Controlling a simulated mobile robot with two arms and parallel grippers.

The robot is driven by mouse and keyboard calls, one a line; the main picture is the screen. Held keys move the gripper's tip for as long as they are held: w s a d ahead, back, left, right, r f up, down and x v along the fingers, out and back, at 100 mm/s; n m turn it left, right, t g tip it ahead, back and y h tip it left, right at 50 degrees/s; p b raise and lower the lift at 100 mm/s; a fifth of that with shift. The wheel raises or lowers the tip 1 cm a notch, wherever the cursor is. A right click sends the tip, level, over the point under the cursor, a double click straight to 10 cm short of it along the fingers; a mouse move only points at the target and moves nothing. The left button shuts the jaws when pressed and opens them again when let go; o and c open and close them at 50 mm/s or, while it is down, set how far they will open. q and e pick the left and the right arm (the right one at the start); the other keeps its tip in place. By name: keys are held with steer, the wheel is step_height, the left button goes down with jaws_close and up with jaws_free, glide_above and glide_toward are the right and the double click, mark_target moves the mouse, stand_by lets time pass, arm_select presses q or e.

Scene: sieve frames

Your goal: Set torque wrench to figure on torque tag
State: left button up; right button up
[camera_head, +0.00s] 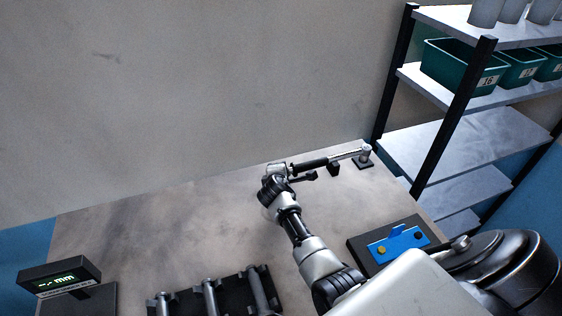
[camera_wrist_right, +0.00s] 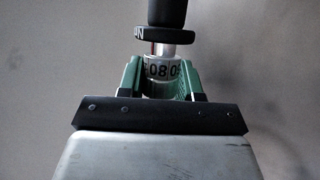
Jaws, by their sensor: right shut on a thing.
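The torque wrench (camera_head: 312,164) lies near the back wall, its dark grip toward the left and its silver shaft running right to a small stand. My right gripper (camera_head: 276,170) is at the wrench's left end. In the right wrist view my right gripper's green fingers (camera_wrist_right: 161,72) are shut on a white numbered ring (camera_wrist_right: 158,70) of the wrench. The ring's digits read like "08" and "0", partly hidden by the fingers. A dark collar (camera_wrist_right: 165,34) with partly legible lettering sits just above it. I cannot make out a torque tag. My left gripper is not in view.
A black board with a blue plate (camera_head: 398,243) lies right of my right arm. A display reading "-.- mm" (camera_head: 62,279) stands front left. A dark rack of metal cylinders (camera_head: 212,298) is front centre. Shelving (camera_head: 450,140) with green bins stands right. The table's left middle is clear.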

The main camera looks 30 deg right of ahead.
steer(key=g+p, duration=0.1)
steer(key=p, duration=0.1)
steer(key=g+y+p, duration=0.1)
steer(key=g+p, duration=0.1)
steer(key=p, duration=0.1)
steer(key=shift+r+n, duration=0.35)
steer(key=shift+n, duration=0.05)
steer(key=shift+f+g+y+p, duration=0.1)
steer(key=shift+g+y+p, duration=0.2)
steer(key=shift+g+p, duration=0.1)
steer(key=shift+f+n+g+y, duration=0.2)
steer(key=shift+n+g+y, duration=0.1)
steer(key=shift+g, duration=0.4)
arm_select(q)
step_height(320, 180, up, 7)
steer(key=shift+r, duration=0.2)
arm_select(e)
steer(key=shift+f+g+y, duration=0.15)
steer(key=shift+g+y, duration=0.15)
steer(key=shift+g, duration=0.8)
steer(key=shift+s+a+n, duration=0.1)
steer(key=shift+n, duration=0.2)
steer(key=o, duration=0.9)
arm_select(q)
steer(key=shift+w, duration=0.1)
